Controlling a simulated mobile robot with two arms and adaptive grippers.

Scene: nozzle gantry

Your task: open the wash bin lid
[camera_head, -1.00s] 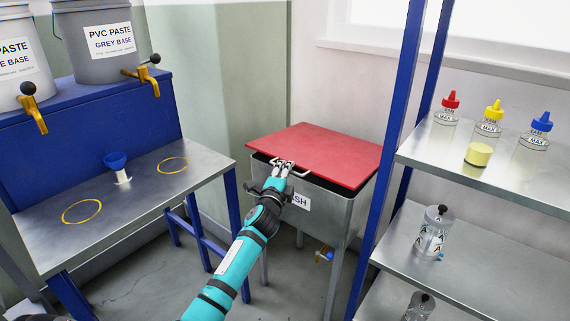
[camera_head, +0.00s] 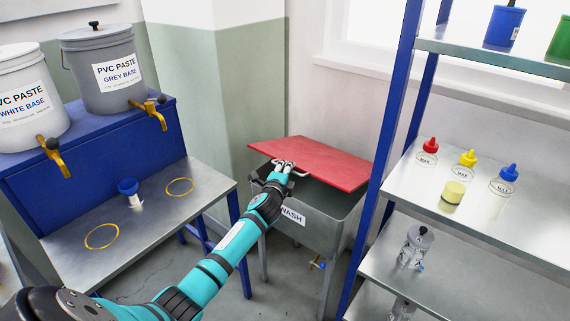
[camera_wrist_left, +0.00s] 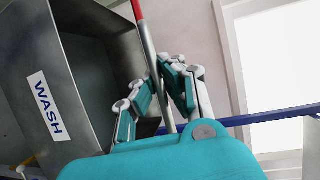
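The wash bin (camera_head: 327,228) is a grey metal box on legs with a WASH label; it also shows in the left wrist view (camera_wrist_left: 95,75). Its red lid (camera_head: 325,160) is tilted up at the front, and the dark inside shows through the gap. My left gripper (camera_head: 284,166) is at the lid's front edge, its fingers around the pale lid handle (camera_head: 301,174). In the left wrist view a pale bar runs between the fingers of that gripper (camera_wrist_left: 163,95); it seems closed on the handle. My right gripper is not in view.
A blue-framed shelf rack (camera_head: 387,150) with several bottles stands close right of the bin. A metal bench (camera_head: 75,212) with a blue funnel (camera_head: 129,190) and paste buckets is at left. The wall is close behind the lid.

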